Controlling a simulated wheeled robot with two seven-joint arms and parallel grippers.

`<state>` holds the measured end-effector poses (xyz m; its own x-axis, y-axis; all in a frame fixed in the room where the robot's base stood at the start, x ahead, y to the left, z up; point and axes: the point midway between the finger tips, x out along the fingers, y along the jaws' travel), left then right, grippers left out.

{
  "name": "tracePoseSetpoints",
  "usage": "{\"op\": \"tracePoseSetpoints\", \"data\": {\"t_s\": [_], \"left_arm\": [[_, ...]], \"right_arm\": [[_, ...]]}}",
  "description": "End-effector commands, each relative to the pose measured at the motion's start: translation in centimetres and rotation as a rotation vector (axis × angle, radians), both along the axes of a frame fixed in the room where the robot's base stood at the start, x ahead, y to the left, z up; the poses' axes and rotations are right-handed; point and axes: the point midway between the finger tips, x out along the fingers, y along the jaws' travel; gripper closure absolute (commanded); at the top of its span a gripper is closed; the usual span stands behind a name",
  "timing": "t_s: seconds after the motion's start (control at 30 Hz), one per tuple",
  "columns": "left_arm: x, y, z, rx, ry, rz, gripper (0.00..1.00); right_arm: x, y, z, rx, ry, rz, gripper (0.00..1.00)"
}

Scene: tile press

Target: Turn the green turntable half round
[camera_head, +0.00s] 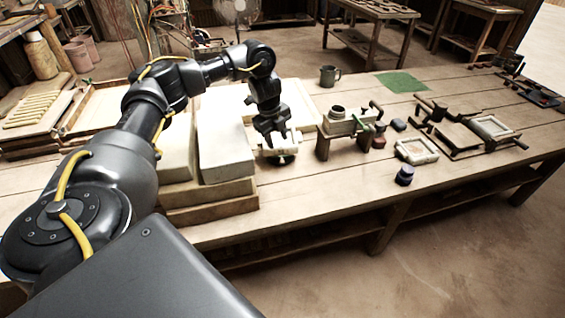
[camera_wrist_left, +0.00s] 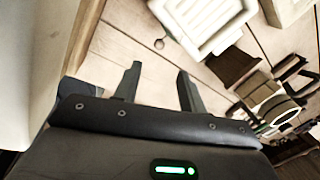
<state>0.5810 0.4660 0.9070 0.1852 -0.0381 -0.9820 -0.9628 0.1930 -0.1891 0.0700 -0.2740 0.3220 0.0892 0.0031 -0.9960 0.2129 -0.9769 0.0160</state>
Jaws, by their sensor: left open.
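My left gripper (camera_head: 274,137) points down, with its fingertips close to a cream square piece (camera_head: 290,146) on a dark round base (camera_head: 281,160). In the left wrist view the gripper (camera_wrist_left: 159,70) has its two fingers apart with nothing between them. The cream ribbed piece (camera_wrist_left: 208,24) lies beyond the fingertips there, with a small round knob (camera_wrist_left: 159,44) beside it. I cannot make out a plainly green turntable; a flat green square (camera_head: 401,81) lies at the back of the table. The gripper partly hides the cream piece. My right gripper is not in view.
Pale blocks (camera_head: 224,150) stand stacked close left of the gripper. A wooden stand (camera_head: 345,125) with a pot is to its right, a metal mug (camera_head: 330,76) behind. A white frame (camera_head: 417,150), dark jar (camera_head: 405,175) and press parts (camera_head: 455,135) lie farther right.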

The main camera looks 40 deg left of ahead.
Motion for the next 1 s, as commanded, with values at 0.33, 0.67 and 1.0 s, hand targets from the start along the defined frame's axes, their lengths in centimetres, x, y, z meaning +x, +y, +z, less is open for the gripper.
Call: {"op": "tracePoseSetpoints", "data": {"t_s": [0.33,0.67,1.0], "left_arm": [[0.3,-0.1,-2.6,-0.002,0.003,0.002,0.59],[1.5,-0.4,-8.5,-0.002,0.002,0.002,0.59],[2.0,-0.4,-10.6,0.001,0.0,0.001,0.59]], "right_arm": [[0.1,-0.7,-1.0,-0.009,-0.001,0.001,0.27],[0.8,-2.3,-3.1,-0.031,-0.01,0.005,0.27],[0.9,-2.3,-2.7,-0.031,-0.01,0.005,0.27]]}}
